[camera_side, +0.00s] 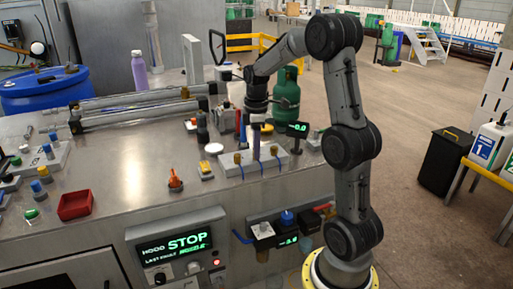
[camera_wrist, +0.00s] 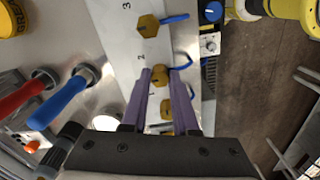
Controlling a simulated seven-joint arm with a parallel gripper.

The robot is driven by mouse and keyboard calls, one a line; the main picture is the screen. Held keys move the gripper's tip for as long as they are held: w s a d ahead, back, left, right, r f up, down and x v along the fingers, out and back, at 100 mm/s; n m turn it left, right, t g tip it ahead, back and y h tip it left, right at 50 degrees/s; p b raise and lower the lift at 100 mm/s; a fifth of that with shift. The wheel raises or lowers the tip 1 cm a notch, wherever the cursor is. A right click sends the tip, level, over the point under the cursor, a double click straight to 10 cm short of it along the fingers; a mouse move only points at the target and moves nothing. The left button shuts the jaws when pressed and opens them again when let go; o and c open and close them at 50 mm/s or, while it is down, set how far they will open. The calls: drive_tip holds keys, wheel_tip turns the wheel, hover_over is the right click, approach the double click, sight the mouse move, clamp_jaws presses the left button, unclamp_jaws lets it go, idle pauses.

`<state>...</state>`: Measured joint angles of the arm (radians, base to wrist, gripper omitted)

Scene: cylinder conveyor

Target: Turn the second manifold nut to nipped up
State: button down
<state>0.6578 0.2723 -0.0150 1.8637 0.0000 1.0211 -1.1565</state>
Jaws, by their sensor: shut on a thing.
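The manifold is a pale block (camera_wrist: 118,22) with brass nuts in a row and printed numbers. The second nut (camera_wrist: 160,77), by the number 2, sits between the purple fingertips of my gripper (camera_wrist: 160,73). My gripper is shut on this nut from its two sides. The third nut (camera_wrist: 148,25), by the number 3, stands free beyond it. Another brass nut (camera_wrist: 167,108) shows between the fingers, nearer the palm. In the side view my gripper (camera_side: 256,156) points down at the manifold (camera_side: 229,170); the held nut is hidden there.
Blue hoses leave the manifold's edge. Red (camera_wrist: 22,95) and blue (camera_wrist: 62,100) handles stand left of the fingers in the wrist view. A small display (camera_side: 297,130) and a green cylinder (camera_side: 287,92) stand close by. The bench top left of the manifold is partly clear.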

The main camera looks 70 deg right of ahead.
drive_tip(key=m, duration=0.8)
drive_tip(key=shift+m, duration=0.3)
drive_tip(key=m, duration=0.4)
drive_tip(key=shift+r, duration=0.1)
drive_tip(key=shift+m, duration=1.9)
drive_tip(key=c, duration=0.7)
unclamp_jaws()
